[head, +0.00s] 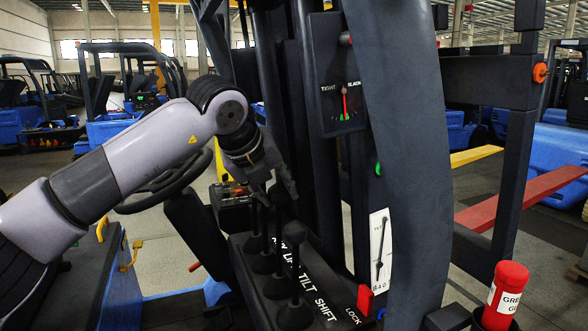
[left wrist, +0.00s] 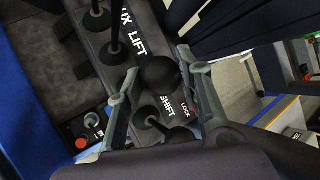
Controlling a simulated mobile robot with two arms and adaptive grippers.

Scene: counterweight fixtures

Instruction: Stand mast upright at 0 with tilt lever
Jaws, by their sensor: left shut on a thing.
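The tilt lever is one in a row of black levers on the console (head: 320,280). My left gripper (head: 280,188) is shut on its round black knob (left wrist: 160,73), which shows between both fingers in the left wrist view. The knob covers the TILT label there. The shift lever (head: 294,262) stands free just beside it. The white tilt gauge (head: 380,245) has a dark needle standing nearly upright; its small numbers are too fine to read surely. The dark mast uprights (head: 300,100) rise behind the console, partly hidden by a wide dark post. My right gripper is not in view.
A red lock switch (head: 365,298) sits at the console's right end. A TIGHT/SLACK dial (head: 343,103) is above. A red-capped grease container (head: 505,295) stands at the lower right. A steering wheel (head: 172,185) is left of the levers.

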